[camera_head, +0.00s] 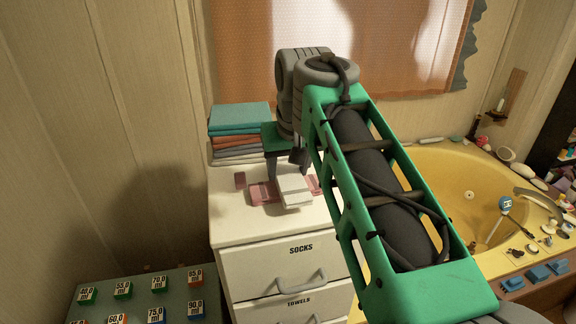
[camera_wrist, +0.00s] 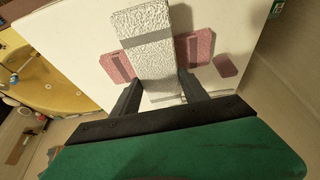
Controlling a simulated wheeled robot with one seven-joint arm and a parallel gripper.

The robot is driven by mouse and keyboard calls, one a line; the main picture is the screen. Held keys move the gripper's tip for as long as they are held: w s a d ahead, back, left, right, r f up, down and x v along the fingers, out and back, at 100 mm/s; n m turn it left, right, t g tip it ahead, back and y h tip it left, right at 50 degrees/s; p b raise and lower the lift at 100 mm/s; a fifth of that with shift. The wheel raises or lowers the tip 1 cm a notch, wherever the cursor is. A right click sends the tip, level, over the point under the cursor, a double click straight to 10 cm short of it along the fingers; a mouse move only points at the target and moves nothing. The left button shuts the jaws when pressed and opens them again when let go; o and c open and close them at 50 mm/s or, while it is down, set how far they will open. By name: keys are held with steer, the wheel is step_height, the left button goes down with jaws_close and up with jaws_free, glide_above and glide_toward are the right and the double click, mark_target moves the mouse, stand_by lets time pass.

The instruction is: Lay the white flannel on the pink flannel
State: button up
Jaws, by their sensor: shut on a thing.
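The white flannel (camera_head: 294,190) is a pale folded strip on top of the drawer unit; it also shows in the wrist view (camera_wrist: 145,40). My gripper (camera_head: 287,170) points down and is shut on the white flannel, with one finger on each side of it in the wrist view (camera_wrist: 158,86). The pink flannel (camera_head: 263,193) lies flat on the unit, and its ends show on both sides of the white one in the wrist view (camera_wrist: 196,47). Its middle is hidden below the white flannel. I cannot tell whether the two touch.
A small pink block (camera_head: 240,180) lies left of the pink flannel. A stack of folded towels (camera_head: 240,118) stands behind on the drawer unit (camera_head: 234,222). A yellow tub (camera_head: 445,180) is at the right. The unit's front left top is clear.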

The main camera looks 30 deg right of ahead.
steer(key=shift+f+b, duration=0.5)
steer(key=shift+f, duration=0.05)
steer(key=shift+c, duration=0.2)
steer(key=o, duration=1.6)
